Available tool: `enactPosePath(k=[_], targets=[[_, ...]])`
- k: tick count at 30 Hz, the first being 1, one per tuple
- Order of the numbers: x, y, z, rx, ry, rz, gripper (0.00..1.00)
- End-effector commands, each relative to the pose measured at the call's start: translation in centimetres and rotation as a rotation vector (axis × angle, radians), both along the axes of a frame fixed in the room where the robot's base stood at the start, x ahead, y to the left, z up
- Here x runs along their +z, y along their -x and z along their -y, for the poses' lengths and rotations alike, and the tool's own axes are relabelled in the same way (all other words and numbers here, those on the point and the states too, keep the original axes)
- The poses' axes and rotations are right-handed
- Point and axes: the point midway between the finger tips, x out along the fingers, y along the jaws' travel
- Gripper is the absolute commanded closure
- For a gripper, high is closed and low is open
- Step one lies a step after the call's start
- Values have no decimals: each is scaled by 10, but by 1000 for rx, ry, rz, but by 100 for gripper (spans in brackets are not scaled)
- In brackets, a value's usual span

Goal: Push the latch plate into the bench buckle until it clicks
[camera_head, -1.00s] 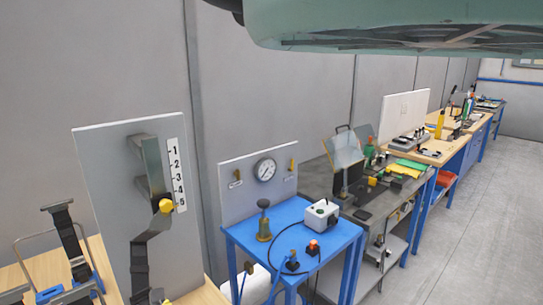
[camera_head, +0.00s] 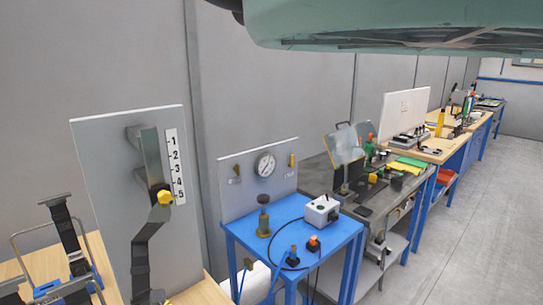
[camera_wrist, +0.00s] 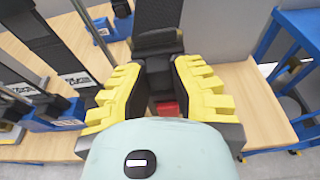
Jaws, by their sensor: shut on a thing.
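In the wrist view my gripper (camera_wrist: 155,78), with yellow ribbed fingers, is shut around a dark piece that the fingers mostly hide. It appears to be the latch plate, but its outline is not clear. A small red patch (camera_wrist: 168,108) shows between the fingers. A black block (camera_wrist: 158,42) lies just beyond the fingertips, with a wide black strap (camera_wrist: 165,14) above it. I cannot tell whether the block is the buckle, or whether it touches the held piece. My gripper does not show in the head view.
Black strap fixtures on blue bases (camera_wrist: 55,115) stand to the left on the wooden bench (camera_wrist: 255,105). In the head view, a grey panel (camera_head: 100,170) carries a numbered scale, a yellow knob (camera_head: 164,197) and a hanging strap. A blue table (camera_head: 335,243) stands beyond it.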

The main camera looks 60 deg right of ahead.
Motion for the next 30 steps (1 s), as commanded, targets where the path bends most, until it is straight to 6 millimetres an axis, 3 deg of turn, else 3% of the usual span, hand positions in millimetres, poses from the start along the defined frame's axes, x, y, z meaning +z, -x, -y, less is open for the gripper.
enactPosePath(k=[24,25,30], targets=[[-15,1,1,-4,1,2,100],[-15,1,1,-4,1,2,73],[-15,1,1,-3,0,1,56]])
